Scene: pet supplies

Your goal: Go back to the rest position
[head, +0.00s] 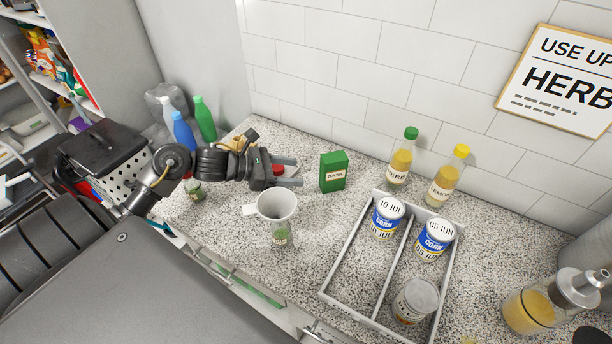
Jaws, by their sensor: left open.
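My left gripper (289,171) reaches in from the left over the speckled counter (240,262). Its two fingers are apart and point right, towards a green basil box (333,172) standing upright a short way off. Nothing is clearly held. A small red thing (278,169) shows at the base of the fingers, partly hidden by the gripper. A white mug (276,206) is just below the gripper in the picture, with a small clear container with green contents (280,236) below it. My right gripper is out of view.
Green and blue bottles (204,119) (183,132) stand behind my left arm. Bare counter lies between mug and tray.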

